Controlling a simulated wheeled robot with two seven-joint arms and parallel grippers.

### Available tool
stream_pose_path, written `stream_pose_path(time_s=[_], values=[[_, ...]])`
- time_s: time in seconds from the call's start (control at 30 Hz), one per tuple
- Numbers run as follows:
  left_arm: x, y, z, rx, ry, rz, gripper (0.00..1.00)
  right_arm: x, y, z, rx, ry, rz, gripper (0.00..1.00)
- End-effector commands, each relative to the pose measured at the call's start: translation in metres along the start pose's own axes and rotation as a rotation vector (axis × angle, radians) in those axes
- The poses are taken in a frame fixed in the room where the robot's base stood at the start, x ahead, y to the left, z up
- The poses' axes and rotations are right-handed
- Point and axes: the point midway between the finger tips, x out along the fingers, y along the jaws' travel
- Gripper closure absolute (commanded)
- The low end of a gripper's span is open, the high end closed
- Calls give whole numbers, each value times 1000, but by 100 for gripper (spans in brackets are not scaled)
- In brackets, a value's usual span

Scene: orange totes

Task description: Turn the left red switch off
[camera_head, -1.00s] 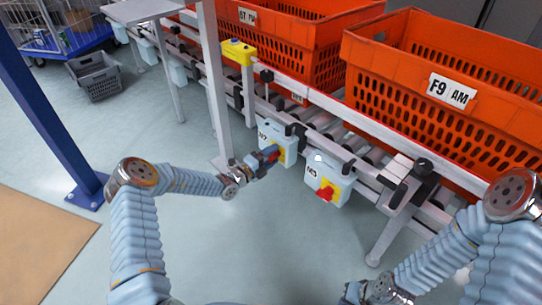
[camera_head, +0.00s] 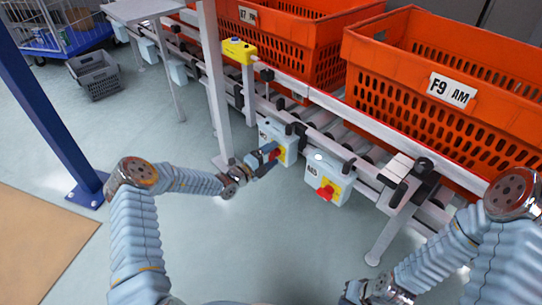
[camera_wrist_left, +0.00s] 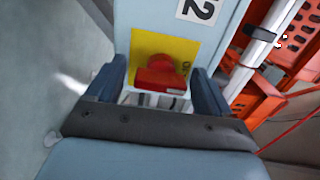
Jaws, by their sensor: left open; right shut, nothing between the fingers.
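The left red switch (camera_head: 276,154) is a red knob on a yellow plate, on a pale blue box (camera_head: 268,131) fixed to the conveyor side. In the left wrist view the red knob (camera_wrist_left: 160,73) sits between my spread fingers, with a gap on both sides. My left gripper (camera_head: 263,160) is open just in front of it and partly covers it in the head view. A second red switch (camera_head: 325,191), on another box, is to the right. My right gripper (camera_head: 352,292) is shut and empty at the bottom edge, far from both switches and partly cut off.
Orange totes (camera_head: 395,75) stand on the roller conveyor (camera_head: 340,112) behind the boxes. A grey post (camera_head: 210,85) rises left of the left box. A support leg (camera_head: 390,235) stands to the right. The floor in front is clear.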

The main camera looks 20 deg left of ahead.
Motion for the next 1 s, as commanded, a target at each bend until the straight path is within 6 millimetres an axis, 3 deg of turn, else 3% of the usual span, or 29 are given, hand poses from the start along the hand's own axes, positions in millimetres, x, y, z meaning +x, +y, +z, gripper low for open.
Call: stream_pose_path(time_s=[0.17,0.4,0.6,0.8,1.0], values=[[-23,-1,1,-1,-2,2,19,-4,-1,0,0,1,1,100],[-83,-1,1,-2,-3,3,19,-10,-3,-1,1,3,2,100],[-122,0,1,0,-3,3,19,-13,-3,-1,1,4,3,100],[-137,0,0,-1,-1,1,19,-14,-3,-1,1,4,3,100],[-138,1,0,-1,-1,1,19,-13,-3,-1,1,4,3,100]])
